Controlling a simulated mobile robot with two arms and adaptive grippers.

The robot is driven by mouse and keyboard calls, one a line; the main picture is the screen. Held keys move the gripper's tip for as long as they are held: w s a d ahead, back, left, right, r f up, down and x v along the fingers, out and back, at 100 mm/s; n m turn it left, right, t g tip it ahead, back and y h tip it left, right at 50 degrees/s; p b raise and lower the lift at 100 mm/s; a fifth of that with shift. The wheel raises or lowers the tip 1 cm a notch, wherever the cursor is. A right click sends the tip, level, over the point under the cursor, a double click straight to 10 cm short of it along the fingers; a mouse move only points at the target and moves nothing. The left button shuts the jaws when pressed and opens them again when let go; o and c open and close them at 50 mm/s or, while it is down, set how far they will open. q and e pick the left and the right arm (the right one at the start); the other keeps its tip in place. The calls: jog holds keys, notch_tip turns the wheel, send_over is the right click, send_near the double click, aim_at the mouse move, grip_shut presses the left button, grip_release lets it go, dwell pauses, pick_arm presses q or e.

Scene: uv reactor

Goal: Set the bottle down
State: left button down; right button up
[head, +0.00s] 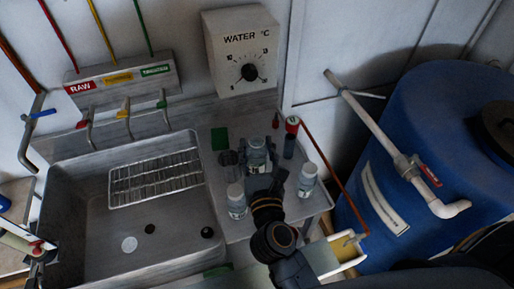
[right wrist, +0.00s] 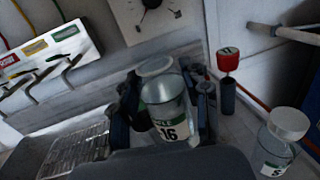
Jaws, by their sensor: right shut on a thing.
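The bottle (head: 257,151) is small and clear with a green-and-white label. In the right wrist view the bottle (right wrist: 172,112) shows the number 16. My right gripper (head: 258,168) is shut on it, with the dark fingers (right wrist: 200,112) at its sides. The bottle is about upright over the grey counter (head: 245,228) right of the sink. I cannot tell whether its base touches the counter, because the gripper hides it. I make out no left gripper.
White-capped bottles stand at front left (head: 237,203) and right (head: 308,181) of the held one.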

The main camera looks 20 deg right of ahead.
jog(key=w+d+f+b, duration=0.1)
jog(key=w+f+b, duration=0.2)
jog(key=w+d+f+b, duration=0.1)
jog(key=w+f+b, duration=0.2)
jog(key=f, duration=0.1)
jog(key=w+d+f+b, duration=0.1)
jog(key=w+f+b, duration=0.2)
jog(key=w+f, duration=0.1)
jog(key=shift+f, duration=0.25)
jog(key=shift+f+b, duration=0.1)
jog(key=shift+b, duration=0.25)
jog(key=shift+f, duration=0.15)
jog(key=o, duration=1.3)
